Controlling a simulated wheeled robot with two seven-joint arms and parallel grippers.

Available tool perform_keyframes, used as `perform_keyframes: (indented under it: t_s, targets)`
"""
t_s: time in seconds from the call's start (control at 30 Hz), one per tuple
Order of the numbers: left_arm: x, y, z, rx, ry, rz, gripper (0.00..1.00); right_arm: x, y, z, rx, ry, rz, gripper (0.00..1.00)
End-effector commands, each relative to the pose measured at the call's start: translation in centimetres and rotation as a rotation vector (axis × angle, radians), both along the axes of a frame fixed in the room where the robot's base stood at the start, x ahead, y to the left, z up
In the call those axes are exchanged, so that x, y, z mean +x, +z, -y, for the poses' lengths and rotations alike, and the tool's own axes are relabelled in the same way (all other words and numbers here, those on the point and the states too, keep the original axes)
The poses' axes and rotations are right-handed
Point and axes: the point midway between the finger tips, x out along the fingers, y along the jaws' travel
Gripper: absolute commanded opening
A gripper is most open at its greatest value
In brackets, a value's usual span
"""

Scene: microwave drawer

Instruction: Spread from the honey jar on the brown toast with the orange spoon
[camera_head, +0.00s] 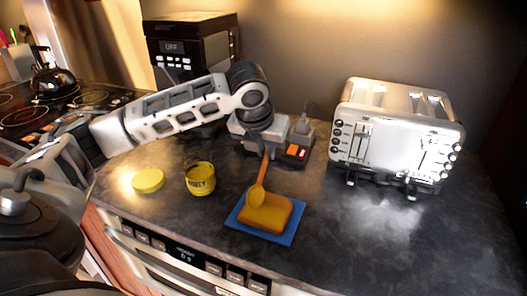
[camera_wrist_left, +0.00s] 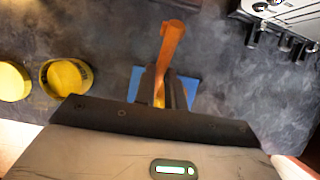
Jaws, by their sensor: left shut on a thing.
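The honey jar (camera_head: 201,179) stands open on the counter, yellow inside; it also shows in the left wrist view (camera_wrist_left: 66,77). The brown toast (camera_head: 266,212) lies on a blue square board (camera_head: 282,239) to the right of the jar. My left gripper (camera_head: 264,152) is shut on the orange spoon (camera_head: 263,173), above the toast. The spoon slants down and its yellowish bowl is over the left part of the toast; I cannot tell if it touches. In the left wrist view the spoon handle (camera_wrist_left: 171,42) sticks out between the fingers, which hide most of the toast. My right gripper is not in view.
A yellow round lid (camera_head: 148,180) lies left of the jar. A silver toaster (camera_head: 394,131) stands at the right, and a dark coffee machine (camera_head: 190,45) at the back. A stove with a kettle (camera_head: 53,81) is at the far left. The right front counter is clear.

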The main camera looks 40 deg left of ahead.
Motion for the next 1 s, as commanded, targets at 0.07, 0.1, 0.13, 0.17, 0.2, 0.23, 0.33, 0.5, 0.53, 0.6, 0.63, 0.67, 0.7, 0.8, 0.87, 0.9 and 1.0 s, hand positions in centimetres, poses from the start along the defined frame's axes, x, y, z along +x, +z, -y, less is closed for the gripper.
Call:
perform_keyframes:
  t_s: [0.07, 0.1, 0.13, 0.17, 0.2, 0.23, 0.33, 0.5, 0.53, 0.6, 0.63, 0.67, 0.7, 0.8, 0.87, 0.9, 1.0]
  targets:
    - [0.0, 0.0, 0.0, 0.000, 0.000, 0.000, 0.00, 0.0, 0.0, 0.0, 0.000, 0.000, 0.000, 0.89]
    - [0.0, 0.0, 0.0, 0.000, 0.000, 0.000, 0.00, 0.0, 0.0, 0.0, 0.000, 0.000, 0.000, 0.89]
    - [0.0, 0.0, 0.0, 0.000, 0.000, 0.000, 0.00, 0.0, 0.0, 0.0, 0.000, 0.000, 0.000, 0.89]
    - [0.0, 0.0, 0.0, 0.000, 0.000, 0.000, 0.00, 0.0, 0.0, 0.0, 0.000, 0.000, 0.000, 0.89]
    - [0.0, 0.0, 0.0, 0.000, 0.000, 0.000, 0.00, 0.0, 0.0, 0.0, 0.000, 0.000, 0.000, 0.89]
    - [0.0, 0.0, 0.0, 0.000, 0.000, 0.000, 0.00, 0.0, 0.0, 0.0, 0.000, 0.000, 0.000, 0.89]
    - [0.2, 0.0, 0.0, -0.001, 0.000, 0.000, 0.00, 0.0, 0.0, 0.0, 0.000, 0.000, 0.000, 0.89]
    - [0.9, 0.0, -0.2, -0.002, 0.001, 0.002, 0.00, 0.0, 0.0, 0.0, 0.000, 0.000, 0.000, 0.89]
    - [1.0, 0.0, -0.2, -0.002, 0.001, 0.002, 0.00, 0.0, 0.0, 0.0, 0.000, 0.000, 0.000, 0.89]
    - [1.3, -0.1, -0.3, -0.002, 0.000, 0.002, 0.00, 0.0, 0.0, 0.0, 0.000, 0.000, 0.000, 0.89]
    - [1.5, -0.1, -0.4, -0.002, 0.000, 0.001, 0.00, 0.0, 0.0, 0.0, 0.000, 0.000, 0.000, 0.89]
    - [1.6, -0.1, -0.4, -0.003, 0.001, 0.001, 0.00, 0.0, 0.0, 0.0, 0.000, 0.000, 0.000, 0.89]
    - [1.8, -0.1, -0.5, -0.002, 0.000, 0.001, 0.00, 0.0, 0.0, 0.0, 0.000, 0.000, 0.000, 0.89]
    - [2.1, -0.2, -0.5, -0.002, 0.000, -0.001, 0.00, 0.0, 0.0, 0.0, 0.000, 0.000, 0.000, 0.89]
    - [2.1, -0.2, -0.6, -0.001, 0.000, 0.000, 0.00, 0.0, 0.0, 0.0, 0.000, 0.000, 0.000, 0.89]
    - [2.1, -0.2, -0.6, -0.001, 0.000, 0.000, 0.00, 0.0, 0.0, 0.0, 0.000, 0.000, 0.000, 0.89]
    - [2.1, -0.2, -0.6, -0.001, 0.000, 0.000, 0.00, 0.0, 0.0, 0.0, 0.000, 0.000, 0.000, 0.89]
